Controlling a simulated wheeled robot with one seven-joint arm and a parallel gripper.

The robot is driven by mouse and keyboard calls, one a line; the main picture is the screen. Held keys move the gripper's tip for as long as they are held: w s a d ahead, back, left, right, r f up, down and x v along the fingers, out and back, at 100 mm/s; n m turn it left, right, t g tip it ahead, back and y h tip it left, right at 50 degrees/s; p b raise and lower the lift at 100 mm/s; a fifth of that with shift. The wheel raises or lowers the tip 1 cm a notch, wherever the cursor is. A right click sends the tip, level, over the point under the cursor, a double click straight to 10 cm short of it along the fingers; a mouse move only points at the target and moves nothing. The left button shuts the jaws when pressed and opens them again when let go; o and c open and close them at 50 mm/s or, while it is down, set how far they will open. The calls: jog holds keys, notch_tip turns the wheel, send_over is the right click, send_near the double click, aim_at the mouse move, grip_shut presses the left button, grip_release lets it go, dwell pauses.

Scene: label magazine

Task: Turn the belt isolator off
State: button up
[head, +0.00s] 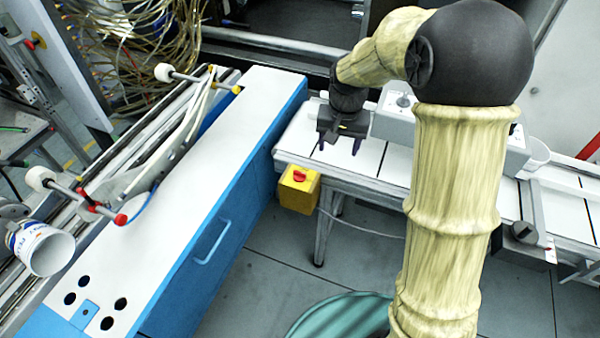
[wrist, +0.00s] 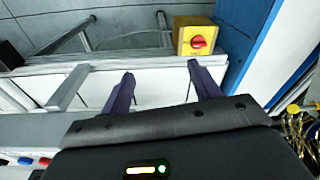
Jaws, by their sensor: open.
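The belt isolator (head: 299,188) is a yellow box with a red rotary knob (head: 299,176). It is mounted low at the left end of the white conveyor (head: 300,140), below belt level, beside the blue and white machine. In the wrist view the isolator (wrist: 198,35) shows at the top, right of centre, with its red knob (wrist: 198,42) facing the camera; the knob's exact angle is hard to read. My gripper (head: 338,148) is over the belt, above and to the right of the isolator. In the wrist view its two purple fingers (wrist: 157,88) are apart with nothing between them.
The blue and white machine (head: 215,130) stands close left of the isolator. A grey control box (head: 395,120) sits over the belt on the right. A conveyor leg (head: 322,235) and a cable (head: 365,232) are near the isolator. Open floor (head: 265,270) lies in front.

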aim_at(300, 172)
jog(key=w+a+f+m+g+b, duration=0.1)
jog(key=w+a+f, duration=0.3)
jog(key=w+a, duration=0.6)
jog(key=shift+f+m+b, duration=0.2)
jog(key=shift+m+b, duration=0.5)
jog(key=shift+b, duration=0.05)
jog(key=shift+w+f, duration=0.1)
notch_tip(300, 172, down, 17)
jog(key=shift+d+f+p, duration=0.1)
jog(key=shift+f+p, duration=0.05)
jog(key=shift+p, duration=0.55)
jog(key=c, duration=1)
